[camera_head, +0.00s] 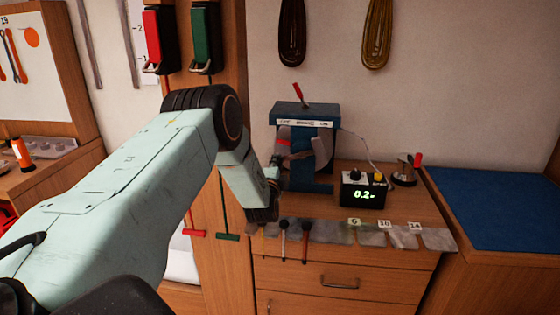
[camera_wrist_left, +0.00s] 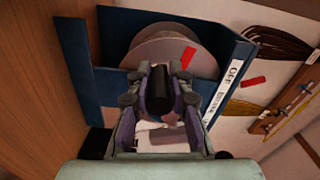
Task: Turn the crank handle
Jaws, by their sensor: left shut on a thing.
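A blue-framed winding machine (camera_head: 293,107) stands on the wooden cabinet, with a grey reel (camera_head: 322,150) inside its frame. A red lever sticks up from its top. My left gripper (camera_head: 276,172) is at the left front of the machine and partly hides it. In the left wrist view, my left gripper's two fingers are closed around a black crank handle (camera_wrist_left: 161,92) in front of the reel (camera_wrist_left: 172,50). The crank's arm is mostly hidden behind the fingers. My right gripper is in neither view.
A black meter (camera_head: 362,192) reading about 0.2 is wired to the machine on its right. A small stand with a red knob (camera_head: 404,173) is beyond it. Labelled pads (camera_head: 370,237) line the cabinet's front edge. A blue mat (camera_head: 495,205) lies clear at right.

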